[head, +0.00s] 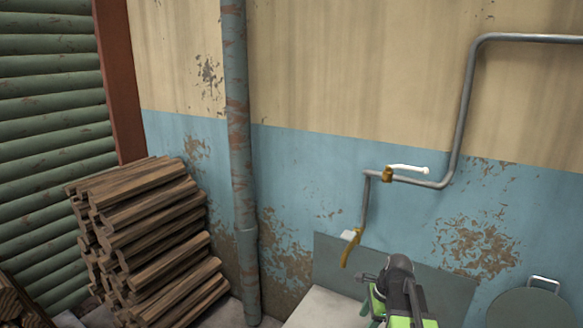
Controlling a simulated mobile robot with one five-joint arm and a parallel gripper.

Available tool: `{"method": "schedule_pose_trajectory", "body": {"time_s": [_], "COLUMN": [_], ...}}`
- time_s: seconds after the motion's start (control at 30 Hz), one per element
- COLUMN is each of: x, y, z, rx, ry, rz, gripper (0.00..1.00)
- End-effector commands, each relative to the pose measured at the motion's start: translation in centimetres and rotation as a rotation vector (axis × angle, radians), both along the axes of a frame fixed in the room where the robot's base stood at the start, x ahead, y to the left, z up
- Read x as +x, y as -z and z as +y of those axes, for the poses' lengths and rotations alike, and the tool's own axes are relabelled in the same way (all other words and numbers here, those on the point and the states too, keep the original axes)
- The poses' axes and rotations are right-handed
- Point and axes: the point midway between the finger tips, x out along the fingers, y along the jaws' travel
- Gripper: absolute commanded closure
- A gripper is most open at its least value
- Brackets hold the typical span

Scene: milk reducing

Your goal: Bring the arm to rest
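My arm, black and dark grey with bright green panels, shows at the bottom of the head view, right of the middle. It stands in front of the pale counter and the grey-blue back panel. A small dark grey part (366,277) sticks out to its left and looks like my gripper. It is too small to tell whether its fingers are open or shut, and I see nothing held in it. The lower part of the arm is cut off by the frame's bottom edge.
A brass spout (351,250) hangs from a wall pipe (462,120) with a white lever (408,168), just above and left of my arm. A pale counter (325,308) lies below. A round grey lid (525,308) is at right. Stacked logs (150,245) stand left.

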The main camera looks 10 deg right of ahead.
Motion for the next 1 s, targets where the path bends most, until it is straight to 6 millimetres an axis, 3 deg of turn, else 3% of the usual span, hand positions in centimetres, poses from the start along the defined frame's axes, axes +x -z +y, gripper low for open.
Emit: {"method": "schedule_pose_trajectory", "body": {"time_s": [0.03, 0.1, 0.2, 0.3, 0.37, 0.5, 0.7, 0.8, 1.0], "x": [-0.5, -1.2, -2.7, -4.3, -5.1, -6.5, -7.1, -7.1, -7.0], "y": [0.1, 0.3, 0.5, 0.6, 0.7, 0.7, 0.8, -3.4, -9.7], "z": [3.8, 7.7, 12.4, 14.9, 15.3, 14.1, 13.2, 13.2, 13.2], "rx": [-0.026, -0.065, -0.123, -0.174, -0.201, -0.250, -0.272, -0.271, -0.271], "ry": [-0.136, -0.327, -0.618, -0.896, -1.037, -1.323, -1.730, -1.750, -1.747], "rz": [-0.007, -0.019, -0.038, -0.055, -0.061, -0.070, -0.094, -0.098, -0.098], "gripper": [0.38, 0.38, 0.38, 0.38, 0.38, 0.38, 0.38, 0.38, 0.38]}}
